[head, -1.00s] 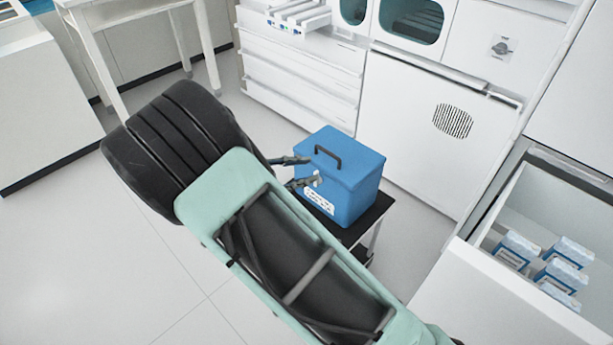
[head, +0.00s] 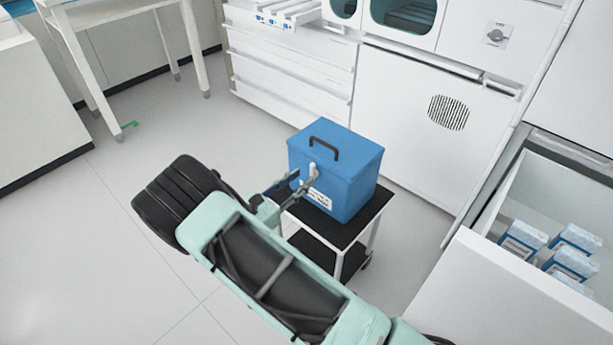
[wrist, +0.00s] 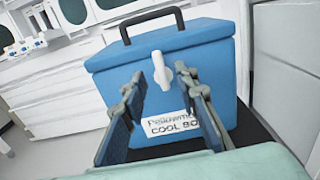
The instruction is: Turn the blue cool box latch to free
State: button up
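The blue cool box (head: 345,178) stands on a small black-topped trolley (head: 323,228), its lid down and its black handle (head: 325,147) upright. It also fills the middle of the wrist view (wrist: 190,75). The white latch (wrist: 161,70) is on the box's front face, just below the lid edge, and hangs roughly downward; it shows small in the head view (head: 313,171). My gripper (wrist: 167,92) is open in front of the box, its two fingers on either side of the latch's line. I cannot tell whether either finger touches the latch. A label sits below it.
An open drawer (head: 500,290) with several blue-and-white packs (head: 570,262) stands at the right. White cabinets (head: 430,125) rise behind the trolley. A white table (head: 110,15) stands at the back left.

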aim_at(311, 171)
jog(key=shift+x, duration=1.65)
grip_shut()
